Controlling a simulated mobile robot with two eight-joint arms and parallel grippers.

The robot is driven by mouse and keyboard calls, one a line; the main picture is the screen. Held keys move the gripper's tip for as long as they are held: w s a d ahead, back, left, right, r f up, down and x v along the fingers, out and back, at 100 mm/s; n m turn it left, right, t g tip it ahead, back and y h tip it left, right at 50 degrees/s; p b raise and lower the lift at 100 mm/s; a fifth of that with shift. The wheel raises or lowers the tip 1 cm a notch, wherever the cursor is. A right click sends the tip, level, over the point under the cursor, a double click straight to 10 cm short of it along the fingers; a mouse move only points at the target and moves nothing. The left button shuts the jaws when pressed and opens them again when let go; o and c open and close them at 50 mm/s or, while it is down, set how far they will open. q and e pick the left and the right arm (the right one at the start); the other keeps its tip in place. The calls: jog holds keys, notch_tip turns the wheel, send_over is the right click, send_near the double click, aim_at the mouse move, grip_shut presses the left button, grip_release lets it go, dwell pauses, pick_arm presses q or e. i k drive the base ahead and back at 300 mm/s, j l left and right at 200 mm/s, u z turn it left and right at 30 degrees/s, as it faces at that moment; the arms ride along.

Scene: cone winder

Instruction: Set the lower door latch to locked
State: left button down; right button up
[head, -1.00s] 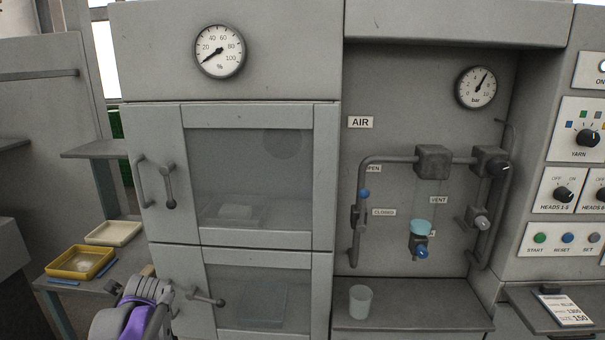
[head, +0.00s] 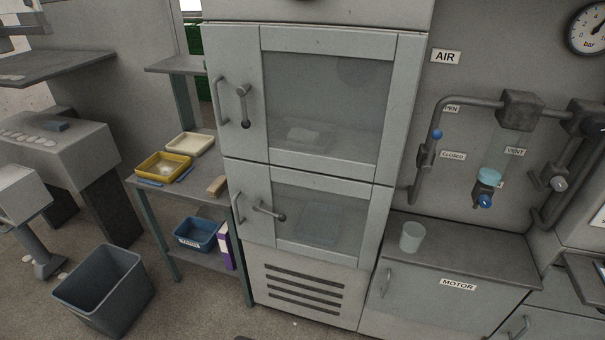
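The lower door (head: 320,209) of the grey cabinet is closed, with a glass window. Its latch (head: 270,211) is a short lever with a dark knob, lying nearly horizontal and pointing right, slightly down. A vertical handle (head: 237,208) is just left of the latch. The upper door (head: 320,105) is also closed, and its latch (head: 243,106) hangs straight down. Neither of my grippers shows in the head view now.
A shelf table (head: 205,185) with a yellow tray (head: 163,166), a cream tray (head: 190,144) and a blue bin (head: 196,233) stands left of the cabinet. A grey waste bin (head: 103,284) is on the floor. A cup (head: 412,237) stands on the right-hand ledge.

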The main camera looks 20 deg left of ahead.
aim_at(256, 207)
jog(key=i+l, duration=0.15)
jog(key=l, duration=0.2)
jog(key=i+l, duration=0.1)
jog(key=l, duration=0.2)
jog(key=i+l, duration=0.15)
jog(key=l, duration=0.2)
jog(key=i+l, duration=0.1)
jog(key=l, duration=0.2)
jog(key=i+l+u, duration=0.1)
jog(key=l+u, duration=0.35)
jog(key=i+l+u, duration=0.1)
jog(key=l+u, duration=0.15)
jog(key=u, duration=1)
